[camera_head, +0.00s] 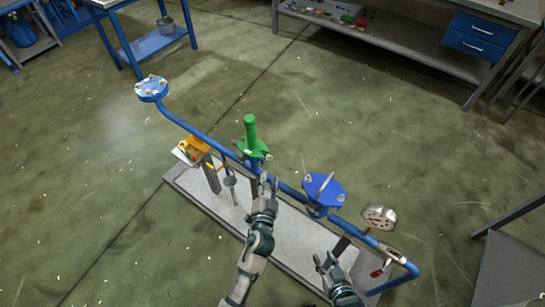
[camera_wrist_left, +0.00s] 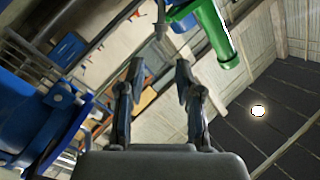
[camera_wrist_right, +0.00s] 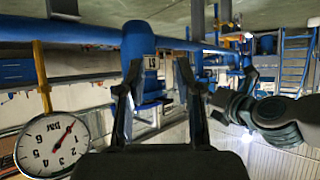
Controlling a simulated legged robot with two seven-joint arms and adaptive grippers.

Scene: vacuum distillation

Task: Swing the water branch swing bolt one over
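A blue pipe assembly on a grey base plate carries a blue flanged cover (camera_head: 323,190) with small bolts at its rim and a thin upright lever. A second blue flange (camera_head: 152,88) with several bright bolts is at the far left end. I cannot tell which bolt is the water branch swing bolt one. My left gripper (camera_head: 268,180) is close to the pipe, between the green valve (camera_head: 250,140) and the blue cover; in the left wrist view its fingers (camera_wrist_left: 158,75) are apart and empty. My right gripper (camera_head: 326,262), low in front of the pipe, has fingers (camera_wrist_right: 157,75) apart and empty.
A pressure gauge (camera_head: 379,217) stands on the pipe right of the blue cover; it also shows in the right wrist view (camera_wrist_right: 52,145). A yellow-orange box (camera_head: 193,150) sits at the left of the base plate (camera_head: 295,245). Workbenches stand behind, with open floor between.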

